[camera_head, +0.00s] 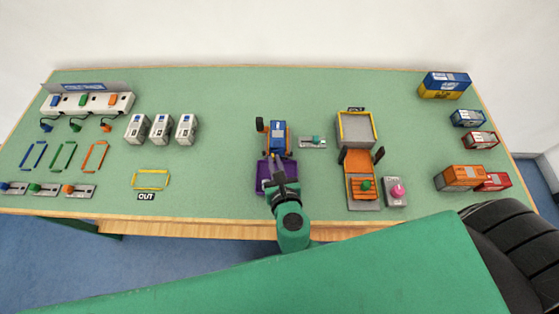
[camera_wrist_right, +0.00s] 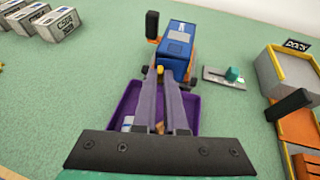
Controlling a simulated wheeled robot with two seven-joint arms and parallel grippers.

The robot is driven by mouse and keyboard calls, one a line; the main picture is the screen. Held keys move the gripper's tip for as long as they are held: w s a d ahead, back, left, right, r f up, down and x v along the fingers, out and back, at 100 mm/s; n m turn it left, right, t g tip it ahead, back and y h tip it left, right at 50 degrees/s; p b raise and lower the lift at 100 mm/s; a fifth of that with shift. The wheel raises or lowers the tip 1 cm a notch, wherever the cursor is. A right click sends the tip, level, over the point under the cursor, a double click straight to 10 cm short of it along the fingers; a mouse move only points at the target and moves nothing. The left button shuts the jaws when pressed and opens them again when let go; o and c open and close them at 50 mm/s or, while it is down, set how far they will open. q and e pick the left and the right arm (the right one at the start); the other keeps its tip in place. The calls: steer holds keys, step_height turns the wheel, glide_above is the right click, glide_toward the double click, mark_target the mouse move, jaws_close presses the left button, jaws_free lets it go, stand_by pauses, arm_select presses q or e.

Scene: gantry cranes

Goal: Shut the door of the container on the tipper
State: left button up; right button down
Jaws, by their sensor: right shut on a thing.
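A blue container (camera_head: 278,132) sits on an orange-sided tipper (camera_head: 289,145) near the middle of the table; it also shows in the right wrist view (camera_wrist_right: 177,52). A dark upright piece (camera_wrist_right: 152,26) stands at its left far side. A purple tray (camera_head: 263,180) lies on the near side of the tipper, with small items in it. My right gripper (camera_head: 275,162) reaches over the tray to the container's near end. In the right wrist view its fingers (camera_wrist_right: 160,75) are shut around a small yellow knob (camera_wrist_right: 160,69). The door itself is hard to make out. My left gripper is out of view.
A small grey plate with a green knob (camera_head: 313,142) lies right of the tipper. White boxes (camera_head: 161,129) stand left. Green table between is free.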

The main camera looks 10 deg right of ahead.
steer(key=shift+w+a+m+g+h, duration=0.15)
steer(key=shift+w+m+h, duration=0.05)
steer(key=shift+m+h, duration=0.4)
steer(key=shift+w+a+m+g+h, duration=0.2)
steer(key=shift+m+h, duration=0.3)
steer(key=shift+h, duration=0.2)
steer(key=shift+f, duration=0.1)
steer(key=c, duration=1)
jaws_free()
steer(key=shift+w, duration=0.1)
steer(key=shift+o, duration=0.2)
steer(key=v, duration=1.4)
steer(key=shift+s+a+b, duration=0.25)
steer(key=shift+s+b, duration=0.05)
